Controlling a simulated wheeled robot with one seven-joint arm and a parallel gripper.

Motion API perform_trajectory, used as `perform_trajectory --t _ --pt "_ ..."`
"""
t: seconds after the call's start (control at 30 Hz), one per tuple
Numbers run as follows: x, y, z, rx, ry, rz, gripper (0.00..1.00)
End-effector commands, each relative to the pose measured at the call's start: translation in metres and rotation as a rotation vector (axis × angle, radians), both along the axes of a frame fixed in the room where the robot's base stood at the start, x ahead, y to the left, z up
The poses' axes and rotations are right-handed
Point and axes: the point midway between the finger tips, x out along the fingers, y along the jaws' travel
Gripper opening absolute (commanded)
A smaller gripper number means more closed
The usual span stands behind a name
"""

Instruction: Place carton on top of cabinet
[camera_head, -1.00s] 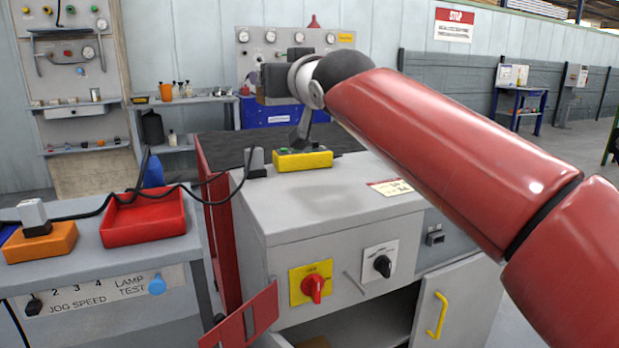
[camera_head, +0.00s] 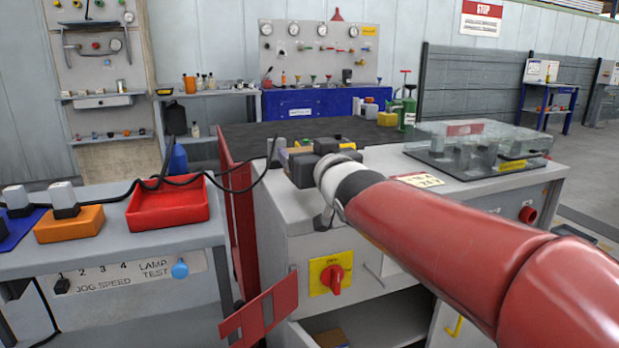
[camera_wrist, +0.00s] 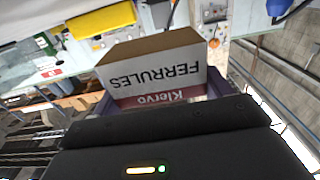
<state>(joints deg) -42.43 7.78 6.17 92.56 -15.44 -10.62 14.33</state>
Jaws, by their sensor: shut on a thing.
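The grey cabinet (camera_head: 292,240) stands at the centre of the head view, with a red rotary switch on a yellow plate on its front. My gripper (camera_head: 303,160) is over the front part of its top and partly hidden by my own wrist. In the wrist view my gripper (camera_wrist: 160,98) is shut on the carton (camera_wrist: 155,75), a brown-topped box with a white and red face printed "FERRULES". In the head view the carton is mostly hidden, and I cannot tell whether it touches the cabinet top.
A yellow box (camera_wrist: 102,20) lies close to the carton in the wrist view. A clear-covered case (camera_head: 475,148) sits on the right of the worktop, beside a paper label (camera_head: 418,181). A red tray (camera_head: 168,205) stands on the left bench. A black cable runs to the cabinet.

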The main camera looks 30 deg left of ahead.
Motion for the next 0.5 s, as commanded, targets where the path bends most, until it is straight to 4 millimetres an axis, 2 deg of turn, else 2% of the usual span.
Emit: perform_trajectory --t 0.27,0.5 --pt "0.000 0.000 -0.039 -0.002 0.001 0.001 0.50" --pt "0.000 0.000 -0.042 0.000 -0.001 -0.001 0.50"
